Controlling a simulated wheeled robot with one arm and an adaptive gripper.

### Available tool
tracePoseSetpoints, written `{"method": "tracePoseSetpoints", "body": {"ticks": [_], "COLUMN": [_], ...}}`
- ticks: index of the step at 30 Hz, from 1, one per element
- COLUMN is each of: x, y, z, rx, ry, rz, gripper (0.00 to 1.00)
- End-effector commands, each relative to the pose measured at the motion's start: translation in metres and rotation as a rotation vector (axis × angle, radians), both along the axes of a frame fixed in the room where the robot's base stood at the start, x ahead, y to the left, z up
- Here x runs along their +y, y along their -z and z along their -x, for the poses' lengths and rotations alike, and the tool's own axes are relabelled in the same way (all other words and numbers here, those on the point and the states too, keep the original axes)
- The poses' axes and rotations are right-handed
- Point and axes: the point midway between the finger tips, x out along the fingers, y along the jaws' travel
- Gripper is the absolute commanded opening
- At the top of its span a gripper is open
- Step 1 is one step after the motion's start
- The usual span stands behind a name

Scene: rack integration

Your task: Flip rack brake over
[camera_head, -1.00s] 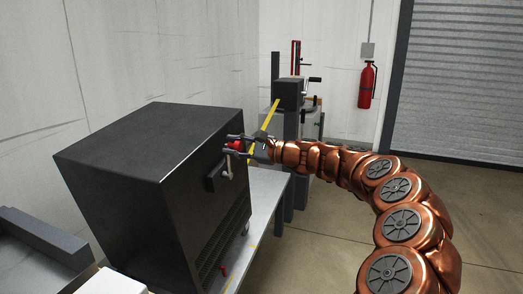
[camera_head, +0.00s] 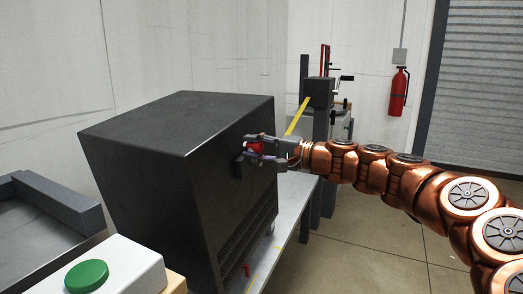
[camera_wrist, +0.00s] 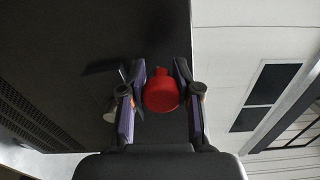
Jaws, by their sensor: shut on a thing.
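A large black rack cabinet (camera_head: 180,125) stands on a grey bench. A red knob (camera_head: 254,147) is at the upper part of its right-hand face. My gripper (camera_head: 259,149) reaches in from the right and is shut on this knob. In the wrist view the round red knob (camera_wrist: 161,92) sits between the two fingers, with the dark rack face behind it. A dark bracket (camera_head: 238,167) is beside the gripper. A small red part (camera_head: 247,270) shows low on the same face. I cannot tell which red part is the brake.
The grey bench (camera_head: 290,215) extends behind the rack. A white box with a green button (camera_head: 86,276) is at front left, near a grey tray (camera_head: 62,205). A dark machine (camera_head: 320,92) and fire extinguisher (camera_head: 398,92) are at the back. The floor at right is clear.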

Motion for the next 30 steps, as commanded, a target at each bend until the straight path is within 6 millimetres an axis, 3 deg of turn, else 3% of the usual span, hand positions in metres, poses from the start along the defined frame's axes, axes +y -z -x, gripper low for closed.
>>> {"method": "tracePoseSetpoints", "body": {"ticks": [17, 18, 24, 30], "x": [0.0007, 0.0007, 0.0013, 0.0017], "y": [0.0, 0.0, 0.0009, 0.0013], "z": [0.0015, 0.0015, 0.0018, 0.0021], "rx": [-0.03, -0.03, -0.027, -0.027], "ry": [0.003, 0.002, 0.0, -0.001], "rz": [0.012, 0.012, 0.012, 0.013], "gripper": [0.0, 0.36, 0.54, 0.54]}}
